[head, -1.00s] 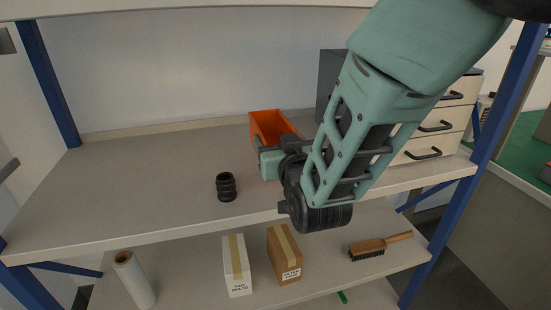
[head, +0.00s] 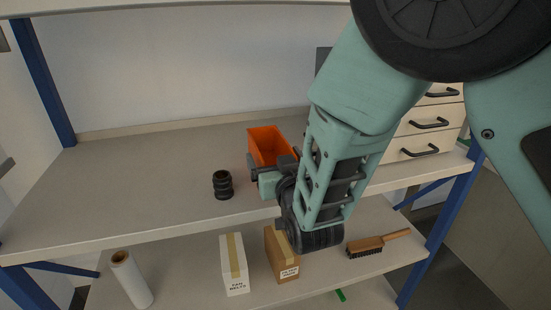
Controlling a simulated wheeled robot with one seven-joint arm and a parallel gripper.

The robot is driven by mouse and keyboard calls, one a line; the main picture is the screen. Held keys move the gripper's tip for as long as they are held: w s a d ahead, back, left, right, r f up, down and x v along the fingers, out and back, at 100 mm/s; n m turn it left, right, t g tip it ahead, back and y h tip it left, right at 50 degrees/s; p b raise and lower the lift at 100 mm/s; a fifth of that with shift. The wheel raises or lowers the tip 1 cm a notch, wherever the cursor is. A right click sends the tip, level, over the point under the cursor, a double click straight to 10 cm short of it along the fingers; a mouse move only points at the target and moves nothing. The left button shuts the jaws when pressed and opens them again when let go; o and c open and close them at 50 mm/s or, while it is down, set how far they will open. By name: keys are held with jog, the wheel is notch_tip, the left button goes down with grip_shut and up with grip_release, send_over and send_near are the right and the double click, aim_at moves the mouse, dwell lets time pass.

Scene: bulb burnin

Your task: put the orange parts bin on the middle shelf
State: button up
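The orange parts bin (head: 268,143) is at the broad shelf board (head: 130,185), near the middle of its depth, with its open top showing. My gripper (head: 273,172) is at the near side of the bin, with a dark finger against the bin's left side. The other finger is mostly hidden by the gripper body and arm. It appears shut on the bin, which has moved along with it. The bin's lower part is hidden, so I cannot tell whether it touches the board.
A black ribbed cylinder (head: 222,185) stands left of my gripper. A drawer unit (head: 425,125) stands at the right, partly behind my arm. The lower shelf holds a white roll (head: 131,279), a white box (head: 234,265), a brown box (head: 282,256) and a brush (head: 378,243). The board's left is clear.

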jog(key=shift+r, duration=0.2)
jog(key=s+d+f+n+g+b, duration=0.1)
jog(key=s+d+f+g, duration=0.15)
jog(key=s+g, duration=0.7)
jog(key=s+d+f+n+g, duration=0.2)
jog(key=s+d+g, duration=0.15)
jog(key=s, duration=1.05)
jog(key=s+d+r+n+g+h, duration=0.1)
jog(key=s+d+r+g+h, duration=0.1)
jog(key=s+d+g+h, duration=0.2)
jog(key=s+d, duration=0.3)
jog(key=d, duration=0.1)
jog(key=shift+s, duration=0.25)
